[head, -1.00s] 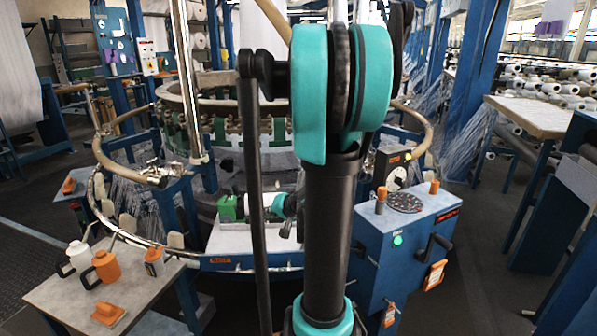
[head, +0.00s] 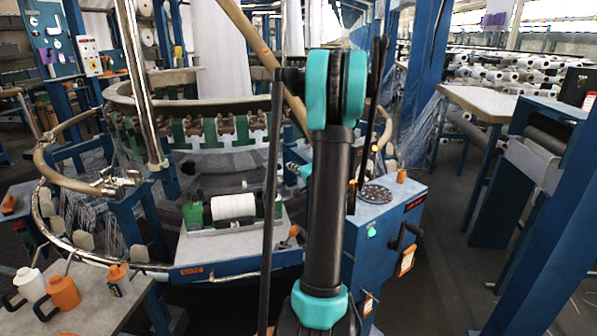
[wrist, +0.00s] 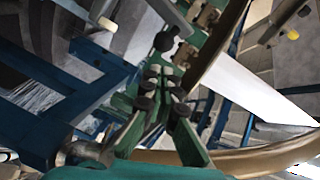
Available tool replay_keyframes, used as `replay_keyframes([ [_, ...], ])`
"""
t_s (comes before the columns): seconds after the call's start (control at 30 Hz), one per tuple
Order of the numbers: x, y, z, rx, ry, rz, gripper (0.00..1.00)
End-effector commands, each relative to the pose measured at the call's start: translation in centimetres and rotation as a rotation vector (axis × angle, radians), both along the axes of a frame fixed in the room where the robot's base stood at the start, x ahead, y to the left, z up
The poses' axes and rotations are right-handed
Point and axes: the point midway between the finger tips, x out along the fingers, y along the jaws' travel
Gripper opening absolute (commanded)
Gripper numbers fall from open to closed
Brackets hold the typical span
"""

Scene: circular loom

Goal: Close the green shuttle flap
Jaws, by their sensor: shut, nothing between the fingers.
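The green shuttle (head: 275,208) sits on the grey ledge at the front of the circular loom. It holds a white bobbin (head: 233,206) with a dark roller at its left end. I cannot make out the flap separately or tell its angle. My gripper is mostly hidden behind my arm in the head view; a teal part of it shows right of the shuttle and apart from it. In the wrist view my gripper (wrist: 163,76) has its green, dark-padded fingers together, with nothing held. The shuttle is not clearly visible there.
A blue control cabinet (head: 388,225) with a crank stands right of the shuttle. The loom's metal rail (head: 90,248) curves around the left. A table (head: 95,300) with white and orange bottles is at lower left. Brown hoops and green brackets lie near my gripper in the wrist view.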

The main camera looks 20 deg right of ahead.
Motion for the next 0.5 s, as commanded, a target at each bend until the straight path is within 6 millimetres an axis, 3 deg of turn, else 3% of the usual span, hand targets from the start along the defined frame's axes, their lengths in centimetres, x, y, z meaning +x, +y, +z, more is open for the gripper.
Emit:
replay_keyframes([
  [0.2, 2.6, 0.4, -0.3, 0.000, 0.000, 0.001, 0.00],
  [0.5, 3.2, 0.4, -0.4, 0.000, 0.000, 0.000, 0.00],
])
